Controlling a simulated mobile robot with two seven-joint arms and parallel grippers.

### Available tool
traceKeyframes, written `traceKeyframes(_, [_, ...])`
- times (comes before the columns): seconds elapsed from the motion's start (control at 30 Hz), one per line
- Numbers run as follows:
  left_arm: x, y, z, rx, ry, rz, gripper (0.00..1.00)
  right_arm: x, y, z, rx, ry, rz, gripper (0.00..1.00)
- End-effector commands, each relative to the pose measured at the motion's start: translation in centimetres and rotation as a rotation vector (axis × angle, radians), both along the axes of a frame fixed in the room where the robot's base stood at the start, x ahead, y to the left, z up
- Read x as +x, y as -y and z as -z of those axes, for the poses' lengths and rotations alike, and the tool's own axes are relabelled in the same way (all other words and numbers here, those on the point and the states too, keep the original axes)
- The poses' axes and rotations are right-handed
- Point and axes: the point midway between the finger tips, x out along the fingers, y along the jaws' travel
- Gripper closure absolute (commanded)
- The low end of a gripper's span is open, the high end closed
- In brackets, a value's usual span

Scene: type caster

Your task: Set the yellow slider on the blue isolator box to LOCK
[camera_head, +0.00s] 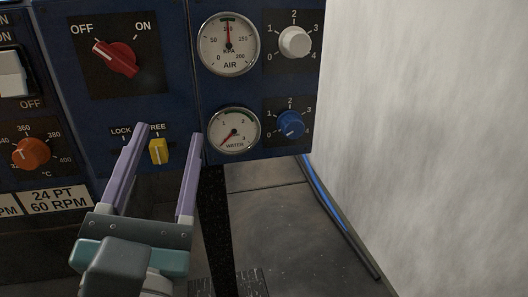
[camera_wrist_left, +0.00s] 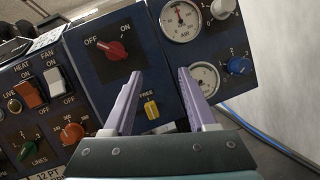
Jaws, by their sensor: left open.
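The yellow slider (camera_head: 158,151) is on the lower part of the blue isolator box (camera_head: 70,100). It sits at the right, below the FREE label, and the LOCK label is to its left. The slider also shows in the left wrist view (camera_wrist_left: 151,109). My left gripper (camera_head: 169,132) is open and empty. In the head view its two purple fingers appear on either side of the slider, and I cannot tell how far they are from the panel. The left finger partly covers the labels. My right gripper is not in view.
A red rotary switch (camera_head: 117,60) is above the slider. To the right are the air gauge (camera_head: 228,44), water gauge (camera_head: 233,130), white knob (camera_head: 295,41) and blue knob (camera_head: 290,124). An orange knob (camera_head: 31,153) is at the left. A pale wall (camera_head: 430,120) stands at the right.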

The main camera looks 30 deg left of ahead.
Motion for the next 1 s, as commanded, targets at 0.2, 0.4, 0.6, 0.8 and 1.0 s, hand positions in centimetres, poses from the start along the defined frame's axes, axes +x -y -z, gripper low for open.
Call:
traceKeyframes(0.2, [-2.1,-2.0,8.1,-0.154,0.139,-0.087,0.43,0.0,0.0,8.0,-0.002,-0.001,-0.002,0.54])
traceKeyframes(0.4, [-2.7,-2.8,9.2,-0.200,0.189,-0.118,0.43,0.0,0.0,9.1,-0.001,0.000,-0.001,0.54])
traceKeyframes(0.6, [-1.0,-4.3,8.0,-0.202,0.197,-0.120,0.43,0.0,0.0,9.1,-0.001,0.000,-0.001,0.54])
traceKeyframes(0.8, [1.8,-6.6,6.6,-0.198,0.196,-0.120,0.43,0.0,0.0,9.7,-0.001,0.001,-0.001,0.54])
traceKeyframes(1.0, [3.6,-8.2,5.5,-0.199,0.194,-0.119,0.43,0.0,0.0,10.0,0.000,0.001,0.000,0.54])
